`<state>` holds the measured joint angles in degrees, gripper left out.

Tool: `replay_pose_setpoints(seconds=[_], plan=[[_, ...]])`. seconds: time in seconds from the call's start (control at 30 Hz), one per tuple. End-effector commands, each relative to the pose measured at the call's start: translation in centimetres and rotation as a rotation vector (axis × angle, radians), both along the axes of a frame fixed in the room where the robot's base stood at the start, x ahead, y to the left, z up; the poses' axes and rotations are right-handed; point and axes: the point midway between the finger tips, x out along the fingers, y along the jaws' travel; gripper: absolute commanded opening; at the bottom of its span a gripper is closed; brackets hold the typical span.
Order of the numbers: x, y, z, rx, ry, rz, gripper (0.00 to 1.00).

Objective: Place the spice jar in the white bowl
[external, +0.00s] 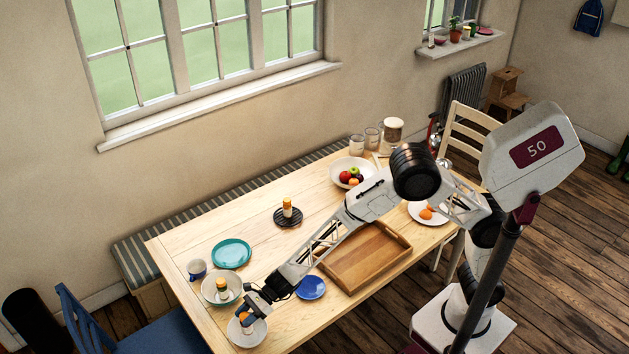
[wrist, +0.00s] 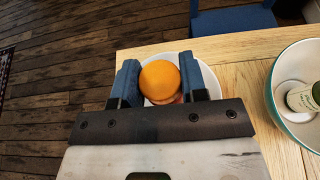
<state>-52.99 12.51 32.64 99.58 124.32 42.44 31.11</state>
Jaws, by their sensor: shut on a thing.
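My gripper (external: 256,303) is at the table's near left end, pointing down over a white plate (external: 258,336). In the wrist view its blue fingers (wrist: 160,82) are shut on a round orange-topped thing (wrist: 160,80), which looks like a spice jar seen from above. In the external view the orange-topped jar (external: 245,318) is partly hidden by the fingers, and I cannot tell whether it touches the plate. A white bowl with a green rim (external: 236,294) stands just beyond, with another orange-capped jar (external: 222,287) in it. Its edge also shows in the wrist view (wrist: 277,97).
A mug (external: 197,270), teal plate (external: 231,254) and blue plate (external: 311,288) are nearby. A third orange-capped jar (external: 287,208) stands on a dark trivet. A wooden tray (external: 372,280) and a white fruit bowl (external: 340,184) are farther right.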

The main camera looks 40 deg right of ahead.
Motion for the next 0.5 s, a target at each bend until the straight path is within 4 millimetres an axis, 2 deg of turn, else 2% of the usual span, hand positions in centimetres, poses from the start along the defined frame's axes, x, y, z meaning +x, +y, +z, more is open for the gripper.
replay_pose_setpoints(seconds=[0.37,0.5], plan=[[0.0,0.0,-0.2,0.001,0.0,0.0,0.0],[0.0,0.0,-1.2,0.0,0.0,-0.001,0.0]])
